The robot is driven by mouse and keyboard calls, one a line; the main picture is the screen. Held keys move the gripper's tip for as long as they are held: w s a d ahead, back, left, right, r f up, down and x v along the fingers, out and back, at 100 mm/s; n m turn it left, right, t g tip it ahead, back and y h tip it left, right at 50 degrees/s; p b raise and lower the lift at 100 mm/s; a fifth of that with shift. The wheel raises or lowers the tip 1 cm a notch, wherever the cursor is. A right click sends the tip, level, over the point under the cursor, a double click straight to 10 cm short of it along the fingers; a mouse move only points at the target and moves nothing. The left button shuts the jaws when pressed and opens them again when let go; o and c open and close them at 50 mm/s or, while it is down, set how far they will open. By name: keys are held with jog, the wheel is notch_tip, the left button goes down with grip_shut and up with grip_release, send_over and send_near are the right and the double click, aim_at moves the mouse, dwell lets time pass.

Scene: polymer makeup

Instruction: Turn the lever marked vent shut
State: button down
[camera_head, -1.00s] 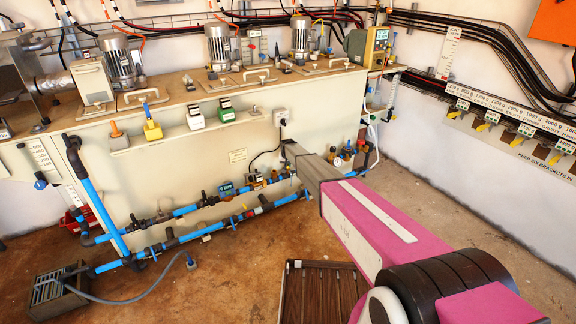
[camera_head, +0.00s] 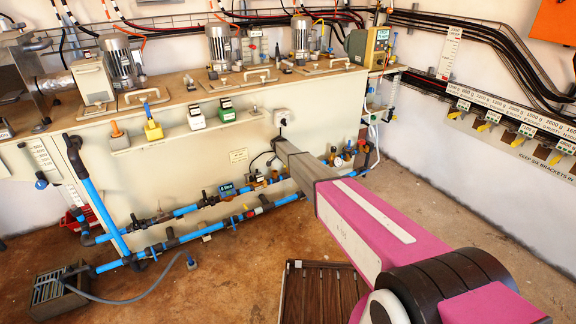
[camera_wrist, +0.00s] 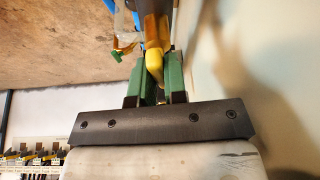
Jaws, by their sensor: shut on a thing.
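In the wrist view, the green fingers of my gripper (camera_wrist: 158,82) are closed on a yellow lever (camera_wrist: 154,62), one finger on each side of its rounded end. No marking can be read on this lever, so I cannot tell from a label that it is the vent one. In the head view, my grey forearm and pink arm reach to the front of the cream tank, and they hide the gripper and the held lever.
Blue pipes (camera_head: 100,212) with valves run low along the cream tank (camera_head: 160,180). A shelf above carries small boxes, including a green one (camera_head: 227,112). A wooden slatted thing (camera_head: 318,292) and a grey drain box (camera_head: 58,294) stand on the floor.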

jog(key=shift+m+g, duration=0.3)
jog(key=shift+m, duration=0.6)
jog(key=c, duration=1.2)
grip_release()
jog(key=shift+o, duration=0.2)
jog(key=shift+r, duration=0.1)
jog(key=v, duration=1)
jog(key=shift+a+r, duration=0.25)
jog(key=shift+a, duration=0.05)
jog(key=shift+s, duration=0.15)
